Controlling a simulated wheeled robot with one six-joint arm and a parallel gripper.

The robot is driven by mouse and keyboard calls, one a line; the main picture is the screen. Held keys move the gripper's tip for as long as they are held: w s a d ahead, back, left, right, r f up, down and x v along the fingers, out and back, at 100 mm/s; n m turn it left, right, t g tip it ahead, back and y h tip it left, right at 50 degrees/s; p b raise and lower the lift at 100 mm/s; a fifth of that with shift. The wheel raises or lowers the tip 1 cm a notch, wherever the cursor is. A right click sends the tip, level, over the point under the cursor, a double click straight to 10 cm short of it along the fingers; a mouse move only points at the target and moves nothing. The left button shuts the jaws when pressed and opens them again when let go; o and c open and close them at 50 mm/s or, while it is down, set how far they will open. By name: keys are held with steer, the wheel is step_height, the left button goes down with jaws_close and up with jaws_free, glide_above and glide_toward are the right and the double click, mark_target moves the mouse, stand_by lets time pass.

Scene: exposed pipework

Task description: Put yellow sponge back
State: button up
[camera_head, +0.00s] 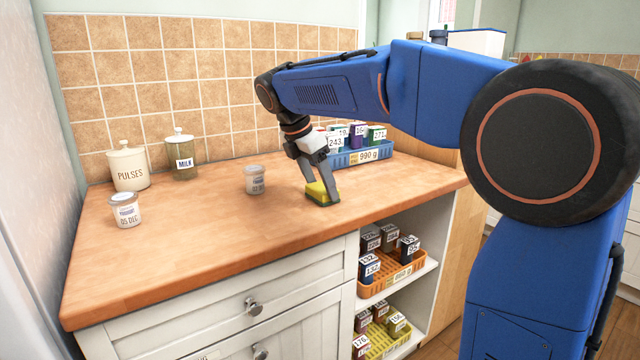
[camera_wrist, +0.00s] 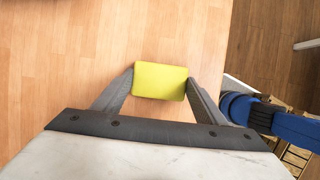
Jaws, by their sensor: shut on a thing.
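The yellow sponge (camera_head: 319,190) has a dark green underside and is at the worktop, right of its middle, near the front edge. My gripper (camera_head: 322,182) points down and its two fingers are shut on the sponge. In the wrist view the sponge (camera_wrist: 160,81) shows its yellow face between the fingertips of my gripper (camera_wrist: 160,88). Whether the sponge touches the wood or is slightly above it, I cannot tell.
A blue crate (camera_head: 362,157) of numbered boxes stands behind my gripper. Below are shelves with an orange basket (camera_head: 398,277) and a yellow basket (camera_head: 388,342).

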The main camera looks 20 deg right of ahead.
steer(key=shift+f, duration=0.1)
steer(key=o, duration=1)
steer(key=v, duration=1.2)
steer(key=s+d+f+m+t+y, duration=0.1)
steer(key=s+d+f+m, duration=0.4)
steer(key=s, duration=0.3)
steer(key=s+d+f+m+y, duration=0.2)
steer(key=s+d+f+m, duration=0.25)
steer(key=s, duration=0.35)
steer(key=s+d+f+m+t+y, duration=0.1)
steer(key=s+d+f+m+t, duration=0.1)
steer(key=s+f+m, duration=1)
steer(key=s+f, duration=0.3)
steer(key=f, duration=0.5)
steer(key=shift+s+d, duration=0.35)
steer(key=shift+s, duration=0.05)
